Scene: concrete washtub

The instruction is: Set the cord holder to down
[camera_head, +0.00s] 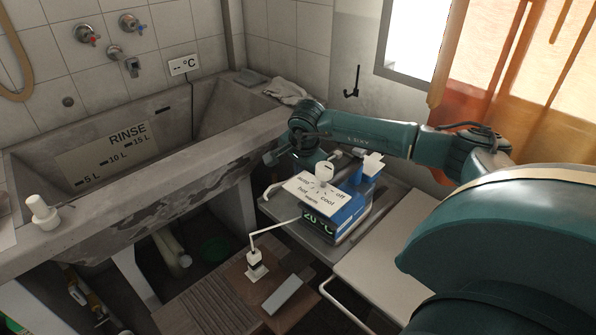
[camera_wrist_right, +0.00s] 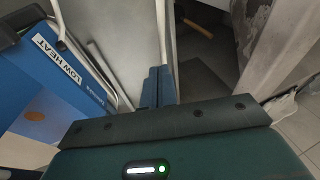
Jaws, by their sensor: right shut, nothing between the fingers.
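A blue device (camera_head: 347,213) with a white dial panel and a green "20 °C" display stands on a grey trolley top. In the right wrist view its blue side (camera_wrist_right: 42,82) carries a "LOW HEAT" label. I cannot tell for sure which part is the cord holder. A thin pale rod (camera_head: 272,228) runs from the device to a small white block (camera_head: 256,265). My right gripper (camera_head: 270,158) is beside the tub rim, left of and behind the device. Its fingers (camera_wrist_right: 158,85) are together and empty, apart from the device. My left gripper is out of view.
The concrete washtub (camera_head: 190,180) fills the left, with a white fitting (camera_head: 43,212) on its rim. A cloth (camera_head: 287,91) lies at its far corner. A black hook (camera_head: 352,80) is on the wall.

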